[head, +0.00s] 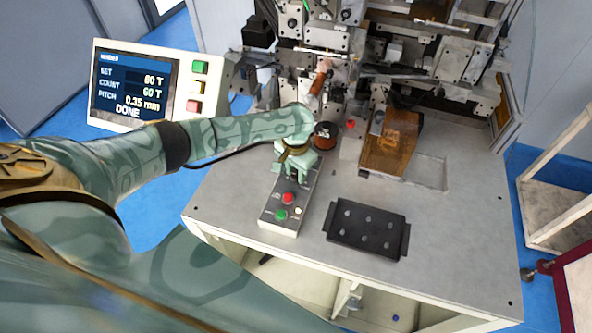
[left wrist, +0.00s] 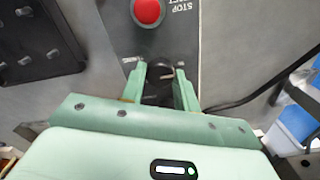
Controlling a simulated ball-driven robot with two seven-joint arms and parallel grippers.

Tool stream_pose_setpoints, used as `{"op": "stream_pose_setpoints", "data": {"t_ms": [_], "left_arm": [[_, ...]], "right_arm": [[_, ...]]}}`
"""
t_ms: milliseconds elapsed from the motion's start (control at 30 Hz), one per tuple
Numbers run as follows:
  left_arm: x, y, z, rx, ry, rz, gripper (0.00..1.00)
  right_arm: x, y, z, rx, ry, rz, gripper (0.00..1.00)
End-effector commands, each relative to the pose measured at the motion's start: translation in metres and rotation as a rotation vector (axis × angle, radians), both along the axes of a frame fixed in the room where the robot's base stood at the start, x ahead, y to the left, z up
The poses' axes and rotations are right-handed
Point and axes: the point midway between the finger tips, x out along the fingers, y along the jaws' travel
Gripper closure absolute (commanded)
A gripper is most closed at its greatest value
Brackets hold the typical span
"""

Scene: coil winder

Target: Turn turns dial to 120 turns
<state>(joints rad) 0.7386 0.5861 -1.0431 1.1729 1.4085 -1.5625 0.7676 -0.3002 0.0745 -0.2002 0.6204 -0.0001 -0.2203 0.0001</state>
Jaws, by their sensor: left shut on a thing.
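My left gripper (head: 291,176) reaches down from above onto the far end of the grey control box (head: 276,219). It is shut on the turns dial, which my gripper hides in the head view. In the left wrist view the dark turns dial (left wrist: 158,90) shows partly between the two green fingers of the gripper (left wrist: 160,76). The dial's scale and pointer cannot be read. The winder display (head: 133,88) shows SET, COUNT, PITCH 0.35 mm and DONE. COUNT looks like 60 T; SET looks like 80 T, but is small. My right gripper is out of view.
The box has a red stop button (head: 288,197) and a green button (head: 281,215) near the dial. A black tray (head: 367,229) lies to the right. A copper spool (head: 325,135) and the winding machine (head: 420,60) stand behind. The front right tabletop is clear.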

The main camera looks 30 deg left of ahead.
Motion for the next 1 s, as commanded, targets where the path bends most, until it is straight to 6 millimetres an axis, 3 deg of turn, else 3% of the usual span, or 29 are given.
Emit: {"op": "stream_pose_setpoints", "data": {"t_ms": [500, 1000], "left_arm": [[0.0, 0.0, 0.003, -0.001, 0.002, -0.33, 0.92], [0.0, 0.0, 0.001, -0.001, 0.0, -0.68, 0.92]], "right_arm": [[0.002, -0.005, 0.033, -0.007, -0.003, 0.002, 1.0], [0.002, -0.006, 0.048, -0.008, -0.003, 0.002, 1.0]]}}
